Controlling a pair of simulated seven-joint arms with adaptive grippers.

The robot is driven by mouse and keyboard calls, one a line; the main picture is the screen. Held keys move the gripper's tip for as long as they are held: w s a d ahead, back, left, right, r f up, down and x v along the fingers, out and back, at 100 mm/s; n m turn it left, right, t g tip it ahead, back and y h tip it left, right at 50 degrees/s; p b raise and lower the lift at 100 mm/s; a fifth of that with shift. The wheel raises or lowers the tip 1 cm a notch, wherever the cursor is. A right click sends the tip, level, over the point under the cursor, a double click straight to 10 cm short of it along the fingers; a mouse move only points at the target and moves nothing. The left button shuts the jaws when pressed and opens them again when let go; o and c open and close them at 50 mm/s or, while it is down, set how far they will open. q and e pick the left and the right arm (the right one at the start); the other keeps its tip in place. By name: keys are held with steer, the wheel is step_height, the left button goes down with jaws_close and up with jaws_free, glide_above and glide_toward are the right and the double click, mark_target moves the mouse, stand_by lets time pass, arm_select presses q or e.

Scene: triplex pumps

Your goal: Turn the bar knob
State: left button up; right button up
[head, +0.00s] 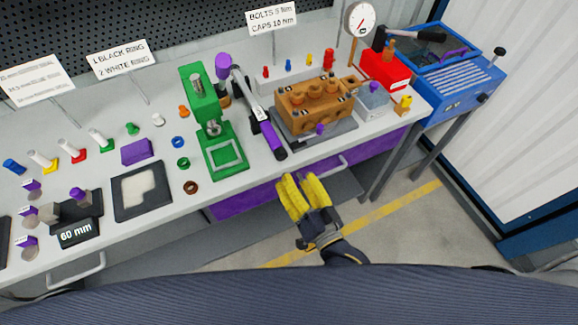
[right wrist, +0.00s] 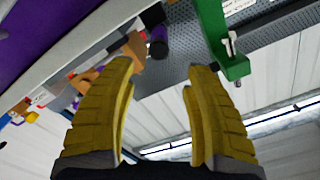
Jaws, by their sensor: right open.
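My right gripper (head: 299,180) has thick yellow fingers and is open and empty. It is in front of the bench edge, near the purple drawer front, and touches nothing that I can see. In the right wrist view its two fingers (right wrist: 160,72) stand wide apart with nothing between them. A small dark knob (head: 482,98) is on the front of the blue machine (head: 447,88) at the right, far from my gripper. I cannot tell for certain that this is the bar knob. My left gripper is not in view.
The bench holds a green press (head: 203,122), a torque wrench (head: 262,118) with a purple handle, an orange pump block (head: 314,98) and a red box (head: 386,71). A black tray (head: 122,208) and several small parts are at the left. The floor before the blue machine is clear.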

steer(key=shift+v, duration=1.35)
steer(key=s+d+f+n+g+h, duration=0.1)
steer(key=s+f+n+g, duration=0.2)
steer(key=f, duration=1.1)
steer(key=s+d+f+g+h, duration=0.15)
steer(key=s+f, duration=0.25)
steer(key=f, duration=1)
steer(key=s+d+f+n+g+h, duration=0.15)
steer(key=s+f+g, duration=0.25)
steer(key=f, duration=0.9)
steer(key=s+d+f+n+g+h, duration=0.1)
steer(key=s+d+f+g, duration=0.2)
steer(key=s+d+f, duration=0.5)
steer(key=s+d+f+n+g+h, duration=0.1)
steer(key=s+d+f+g, duration=0.2)
steer(key=s+d+f, duration=0.5)
steer(key=shift+s+d+f+g+h, duration=0.4)
steer(key=shift+s+f, duration=1.8)
steer(key=shift+f, duration=1.1)
